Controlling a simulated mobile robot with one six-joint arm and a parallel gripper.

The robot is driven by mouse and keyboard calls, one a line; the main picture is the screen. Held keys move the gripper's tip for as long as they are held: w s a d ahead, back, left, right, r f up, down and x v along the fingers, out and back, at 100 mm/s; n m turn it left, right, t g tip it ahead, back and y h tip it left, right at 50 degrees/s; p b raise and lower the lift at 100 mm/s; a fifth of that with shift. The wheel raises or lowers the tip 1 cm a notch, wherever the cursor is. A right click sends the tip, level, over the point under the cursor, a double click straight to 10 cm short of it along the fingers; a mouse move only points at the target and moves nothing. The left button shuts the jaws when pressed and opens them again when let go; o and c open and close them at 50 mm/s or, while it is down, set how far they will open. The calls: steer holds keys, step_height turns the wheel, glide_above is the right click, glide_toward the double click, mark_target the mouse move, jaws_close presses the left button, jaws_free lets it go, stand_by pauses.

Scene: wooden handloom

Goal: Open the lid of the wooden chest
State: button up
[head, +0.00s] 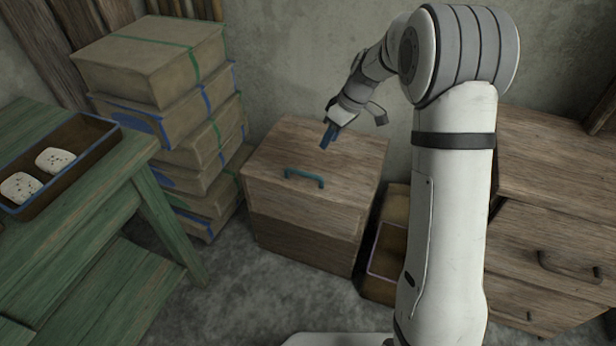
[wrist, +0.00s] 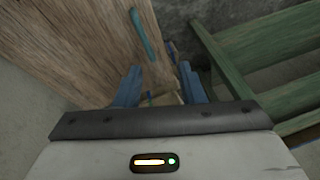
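The wooden chest (head: 310,200) stands on the floor against the back wall, with its lid (head: 325,152) down. A teal handle (head: 305,178) is on the lid near its front edge. In the wrist view the handle (wrist: 143,34) shows beyond my fingers on the wooden lid (wrist: 85,45). My gripper (head: 328,136) is above the lid, behind and to the right of the handle, and apart from it. In the wrist view its two blue fingers (wrist: 160,88) are spread with a gap between them, and nothing is held.
Stacked boxes (head: 165,100) stand close to the chest's left. A green table (head: 75,220) with a tray (head: 85,165) is at the left. A small open box (head: 385,265) and a wooden drawer unit (head: 550,240) are at the right. The floor (head: 270,300) before the chest is clear.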

steer(key=w+a+f+n+b, duration=0.2)
steer(key=w+a+f+b, duration=0.15)
steer(key=f, duration=0.65)
glide_above(311, 182)
steer(key=shift+y, duration=0.4)
step_height(311, 182, down, 5)
steer(key=shift+d+f+b, duration=0.1)
steer(key=shift+f+b, duration=0.05)
steer(key=shift+b, duration=0.15)
steer(key=shift+a+f, duration=0.35)
steer(key=shift+f, duration=0.3)
steer(key=shift+c, duration=0.3)
jaws_close()
